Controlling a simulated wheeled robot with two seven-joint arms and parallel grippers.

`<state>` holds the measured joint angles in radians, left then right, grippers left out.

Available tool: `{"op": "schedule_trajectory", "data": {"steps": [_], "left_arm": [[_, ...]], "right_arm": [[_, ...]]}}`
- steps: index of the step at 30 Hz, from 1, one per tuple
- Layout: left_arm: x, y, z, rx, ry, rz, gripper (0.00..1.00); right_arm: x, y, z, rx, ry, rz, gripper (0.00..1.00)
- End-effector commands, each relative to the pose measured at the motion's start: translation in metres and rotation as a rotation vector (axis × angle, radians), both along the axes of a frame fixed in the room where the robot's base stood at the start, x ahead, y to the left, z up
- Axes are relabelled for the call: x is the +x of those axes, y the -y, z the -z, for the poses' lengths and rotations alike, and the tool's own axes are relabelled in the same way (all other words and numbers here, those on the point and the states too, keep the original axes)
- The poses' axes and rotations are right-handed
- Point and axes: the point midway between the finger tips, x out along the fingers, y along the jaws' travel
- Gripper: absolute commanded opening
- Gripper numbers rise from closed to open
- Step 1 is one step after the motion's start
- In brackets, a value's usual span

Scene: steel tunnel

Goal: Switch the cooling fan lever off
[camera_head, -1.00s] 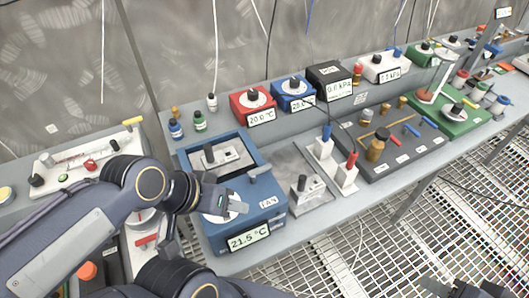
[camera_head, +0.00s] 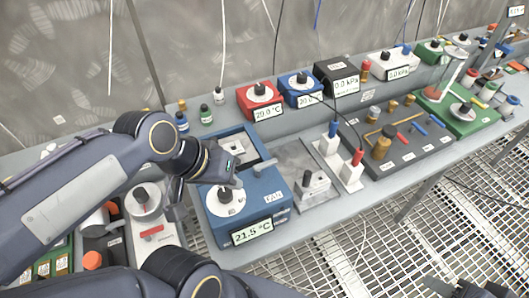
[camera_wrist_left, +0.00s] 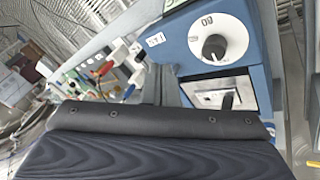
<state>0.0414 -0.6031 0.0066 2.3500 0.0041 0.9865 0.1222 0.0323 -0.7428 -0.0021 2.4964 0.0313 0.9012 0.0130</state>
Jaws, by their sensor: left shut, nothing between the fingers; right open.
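The blue unit (camera_head: 265,216) stands at the bench's front, with a 21.5 °C display (camera_head: 252,231) and a FAN label (camera_head: 272,197). In the left wrist view the dial (camera_wrist_left: 215,45) and recessed panel (camera_wrist_left: 228,98) show beyond the dark gripper body. My right gripper (camera_head: 465,288) is open at the bottom right.
A grey plate with a black-knobbed block (camera_head: 313,182) and a white block with red and blue posts (camera_head: 345,168) stand right of the unit. Red (camera_head: 259,102) and blue (camera_head: 300,90) boxes stand behind. Floor grating lies in front.

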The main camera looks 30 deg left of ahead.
Motion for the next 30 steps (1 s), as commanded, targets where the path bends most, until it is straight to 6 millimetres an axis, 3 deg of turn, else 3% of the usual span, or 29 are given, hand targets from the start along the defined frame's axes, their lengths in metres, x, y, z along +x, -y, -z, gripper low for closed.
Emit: {"op": "schedule_trajectory", "data": {"steps": [10,21,30], "left_arm": [[0.086,-0.032,-0.032,-0.018,-0.314,-0.209,0.0],[0.177,-0.054,-0.023,0.012,-0.608,-0.472,0.0],[0.206,-0.06,-0.011,0.034,-0.708,-0.584,0.0]], "right_arm": [[0.0,0.0,0.004,0.0,0.0,0.0,0.43],[0.0,0.0,0.008,0.0,0.0,0.0,0.43],[0.0,0.0,0.008,0.0,0.0,0.0,0.43]]}}
